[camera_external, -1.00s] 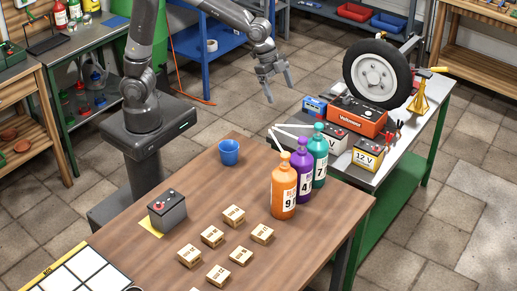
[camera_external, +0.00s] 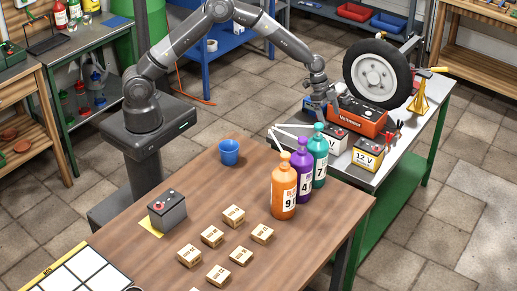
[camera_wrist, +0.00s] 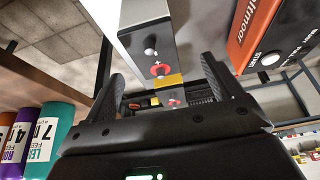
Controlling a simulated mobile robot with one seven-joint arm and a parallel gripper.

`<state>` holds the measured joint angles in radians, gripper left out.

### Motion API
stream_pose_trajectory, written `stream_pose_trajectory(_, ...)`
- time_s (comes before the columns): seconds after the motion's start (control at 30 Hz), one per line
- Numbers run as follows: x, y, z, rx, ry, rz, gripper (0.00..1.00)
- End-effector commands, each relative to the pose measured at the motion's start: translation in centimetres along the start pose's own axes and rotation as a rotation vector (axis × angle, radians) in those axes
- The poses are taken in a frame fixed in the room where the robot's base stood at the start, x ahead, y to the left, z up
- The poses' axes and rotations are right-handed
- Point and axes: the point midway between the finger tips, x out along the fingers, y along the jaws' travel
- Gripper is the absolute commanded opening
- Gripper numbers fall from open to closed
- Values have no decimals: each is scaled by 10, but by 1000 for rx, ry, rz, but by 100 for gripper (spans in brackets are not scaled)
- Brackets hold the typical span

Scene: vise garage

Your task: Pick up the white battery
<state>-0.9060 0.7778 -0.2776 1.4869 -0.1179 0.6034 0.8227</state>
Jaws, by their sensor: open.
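The white battery (camera_external: 336,139) stands on the grey-topped workbench, partly hidden behind the teal bottle. Nothing is held. I cannot tell whether a finger touches the battery.
The orange Voltmoor box (camera_external: 358,117) stands close to my gripper. A yellow 12 V battery (camera_external: 368,154) is to the right of the white one. Orange (camera_external: 284,190), purple (camera_external: 303,172) and teal (camera_external: 318,155) bottles stand in front. A wheel (camera_external: 377,74) rises behind.

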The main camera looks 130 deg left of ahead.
Motion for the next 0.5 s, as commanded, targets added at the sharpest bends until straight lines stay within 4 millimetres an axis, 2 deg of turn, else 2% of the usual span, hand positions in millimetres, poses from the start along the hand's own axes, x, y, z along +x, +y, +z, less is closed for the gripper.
stream_pose_trajectory(0.03, 11, 1, 0, 1, -2, 2, 85)
stream_pose_trajectory(0.2, 33, 1, 0, 0, -1, 1, 85)
stream_pose_trajectory(0.5, 54, 5, 3, 0, -2, 1, 85)
